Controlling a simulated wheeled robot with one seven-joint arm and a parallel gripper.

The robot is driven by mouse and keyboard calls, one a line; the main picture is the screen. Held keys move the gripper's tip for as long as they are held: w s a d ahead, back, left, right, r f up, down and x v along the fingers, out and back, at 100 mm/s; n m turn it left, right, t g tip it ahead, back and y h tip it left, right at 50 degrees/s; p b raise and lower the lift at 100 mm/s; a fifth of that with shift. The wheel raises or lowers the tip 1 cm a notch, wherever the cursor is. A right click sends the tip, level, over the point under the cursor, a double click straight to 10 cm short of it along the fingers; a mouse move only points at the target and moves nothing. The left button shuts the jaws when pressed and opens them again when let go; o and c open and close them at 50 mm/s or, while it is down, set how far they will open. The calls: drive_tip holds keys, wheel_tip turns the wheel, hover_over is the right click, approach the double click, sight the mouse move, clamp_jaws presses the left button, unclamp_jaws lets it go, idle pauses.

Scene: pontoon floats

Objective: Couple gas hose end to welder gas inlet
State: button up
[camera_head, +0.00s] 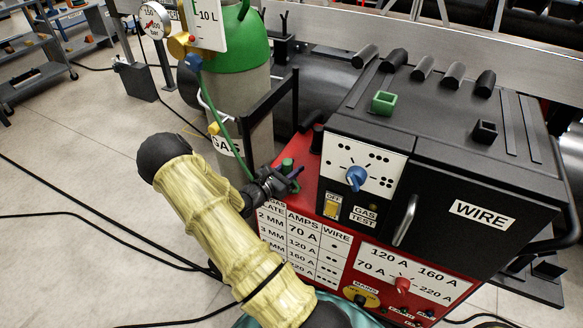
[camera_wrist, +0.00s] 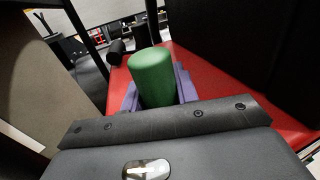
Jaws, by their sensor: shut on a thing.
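The gas hose (camera_head: 224,127) is a thin green line from the cylinder's regulator (camera_head: 183,44) down to my gripper (camera_head: 284,178). My gripper is shut on a green cylindrical piece (camera_head: 287,165), which I take as the hose end. In the wrist view the green piece (camera_wrist: 152,78) stands between purple fingers, over the welder's red ledge. The welder (camera_head: 428,150) is black and red. A black stub (camera_head: 317,138) rises from the ledge behind the green piece; it also shows in the wrist view (camera_wrist: 116,49). I cannot identify the gas inlet, nor see what lies under the green piece.
The gas cylinder (camera_head: 240,95) stands left of the welder, with a black frame (camera_head: 272,105) beside my gripper. The welder's front has a blue knob (camera_head: 357,178), a yellow switch (camera_head: 331,206) and a handle (camera_head: 405,220). Black cables (camera_head: 90,218) cross the open floor at left.

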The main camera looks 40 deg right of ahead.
drive_tip(key=o, duration=1.1)
drive_tip(key=a, duration=0.5)
drive_tip(key=s+a, duration=0.1)
drive_tip(key=a, duration=1.1)
drive_tip(key=shift+s+a+b, duration=0.2)
drive_tip(key=shift+s+b, duration=0.1)
drive_tip(key=shift+b, duration=0.1)
